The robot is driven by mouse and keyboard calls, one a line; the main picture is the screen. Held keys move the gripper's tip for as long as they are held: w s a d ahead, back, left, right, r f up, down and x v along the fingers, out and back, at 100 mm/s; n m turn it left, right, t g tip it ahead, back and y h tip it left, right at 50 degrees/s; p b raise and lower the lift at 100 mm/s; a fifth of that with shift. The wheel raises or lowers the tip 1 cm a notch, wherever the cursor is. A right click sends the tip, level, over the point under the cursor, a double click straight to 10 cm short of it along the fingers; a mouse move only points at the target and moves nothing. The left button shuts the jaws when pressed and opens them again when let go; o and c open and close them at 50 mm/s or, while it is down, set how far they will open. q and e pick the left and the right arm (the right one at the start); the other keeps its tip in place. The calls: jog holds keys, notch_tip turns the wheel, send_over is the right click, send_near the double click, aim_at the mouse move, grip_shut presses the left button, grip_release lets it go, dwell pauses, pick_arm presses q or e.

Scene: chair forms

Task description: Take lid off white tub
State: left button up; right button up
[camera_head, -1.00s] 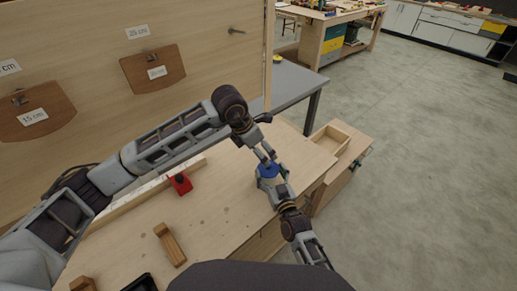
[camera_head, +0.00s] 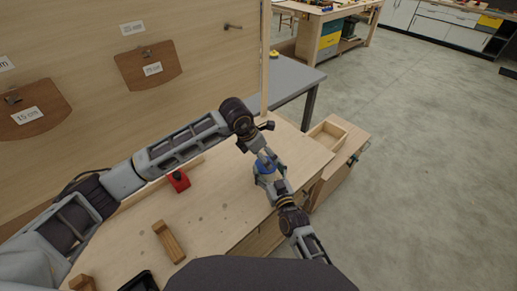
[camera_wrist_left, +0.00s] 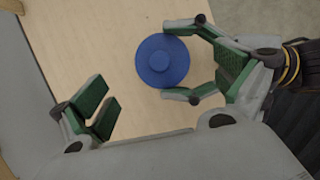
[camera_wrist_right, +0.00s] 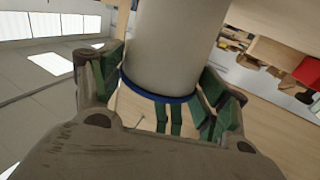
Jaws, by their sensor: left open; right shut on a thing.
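The white tub (camera_wrist_right: 175,45) fills the middle of the right wrist view, with the blue rim of its lid (camera_wrist_right: 160,96) at its end. From above, the round blue lid (camera_wrist_left: 162,60) shows in the left wrist view, still on the tub; in the head view the lid (camera_head: 264,168) is partly covered. My right gripper (camera_wrist_right: 163,90) is shut on the tub, its fingers on both sides close to the lid. My left gripper (camera_wrist_left: 162,88) is open over the lid, its green-padded fingers apart. No contact between it and the lid is clear.
The wooden bench (camera_head: 215,190) carries a red object (camera_head: 179,181), a wooden block (camera_head: 168,242) and a dark tray (camera_head: 140,283) at the near left. An open drawer (camera_head: 326,142) stands out beyond the bench's right end. A grey table (camera_head: 290,80) stands behind.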

pick_arm(q)
jog(key=shift+x, duration=3)
jog(key=c, duration=0.9)
jog(key=shift+w+a, duration=0.1)
jog(key=shift+a, duration=0.05)
jog(key=c, duration=0.3)
pick_arm(e)
jog(key=shift+s+a+r, duration=0.1)
jog(key=shift+a, duration=0.05)
pick_arm(q)
jog(key=shift+r, duration=0.1)
jog(key=shift+w+r, duration=0.15)
jog(key=shift+r, duration=0.55)
jog(key=shift+c, duration=0.4)
jog(key=shift+r, duration=0.2)
grip_shut()
